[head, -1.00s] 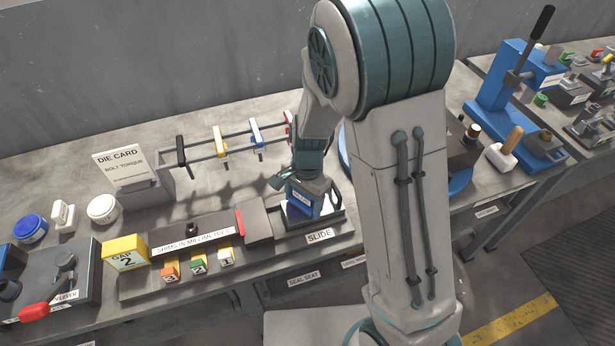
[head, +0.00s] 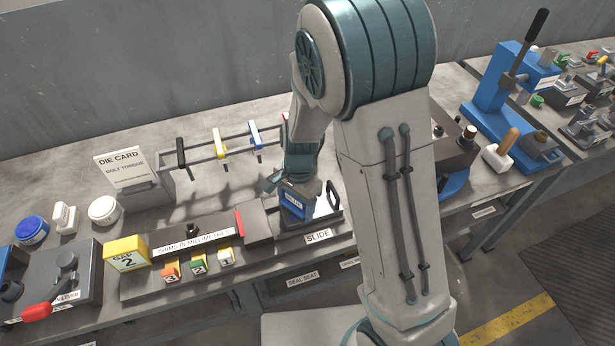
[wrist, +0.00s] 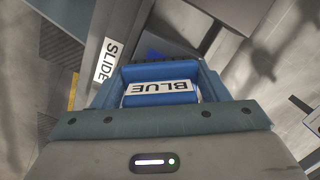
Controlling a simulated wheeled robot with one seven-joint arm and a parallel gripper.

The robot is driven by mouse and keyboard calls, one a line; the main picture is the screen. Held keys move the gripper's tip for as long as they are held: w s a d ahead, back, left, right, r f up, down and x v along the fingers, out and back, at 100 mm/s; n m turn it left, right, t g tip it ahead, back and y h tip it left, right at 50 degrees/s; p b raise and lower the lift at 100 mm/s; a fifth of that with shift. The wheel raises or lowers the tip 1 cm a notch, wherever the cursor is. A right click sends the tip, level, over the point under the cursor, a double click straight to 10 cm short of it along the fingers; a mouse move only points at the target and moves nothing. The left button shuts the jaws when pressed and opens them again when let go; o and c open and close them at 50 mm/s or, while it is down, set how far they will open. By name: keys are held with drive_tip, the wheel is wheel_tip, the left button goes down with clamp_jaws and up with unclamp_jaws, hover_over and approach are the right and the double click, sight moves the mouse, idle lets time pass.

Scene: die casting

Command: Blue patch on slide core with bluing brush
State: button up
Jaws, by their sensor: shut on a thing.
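My gripper (head: 292,189) is shut on the bluing brush (head: 297,207), a blue block whose label reads BLUE in the wrist view (wrist: 160,93). The gripper's fingers (wrist: 160,78) sit on both sides of it. The brush is over the left part of the dark fixture labelled SLIDE (head: 318,237). A pale plate with a dark curved handle (head: 329,203) shows just right of the brush. A dark blue area (wrist: 156,53) shows beyond the brush in the wrist view. The brush's underside is hidden, so I cannot tell whether it touches the slide core.
A blue-lidded tub (head: 31,230) and a white tub (head: 103,210) stand at the left. Shim blocks (head: 198,265) line the bench's front, near the yellow gap block (head: 126,253). A blue press (head: 497,90) is at the right.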

drive_tip(key=shift+w+d, duration=0.15)
drive_tip(key=shift+d, duration=0.5)
drive_tip(key=shift+w+d, duration=0.15)
drive_tip(key=shift+d, duration=0.45)
drive_tip(key=shift+w+d+r, duration=0.1)
drive_tip(key=shift+d+r, duration=0.1)
drive_tip(key=shift+d, duration=0.05)
wheel_tip(320, 180, up, 3)
drive_tip(key=shift+r+p, duration=0.2)
drive_tip(key=shift+p, duration=1)
drive_tip(key=shift+r+p, duration=0.6)
drive_tip(key=shift+r, duration=0.1)
drive_tip(key=shift+r+p, duration=1.2)
drive_tip(key=shift+r, duration=0.3)
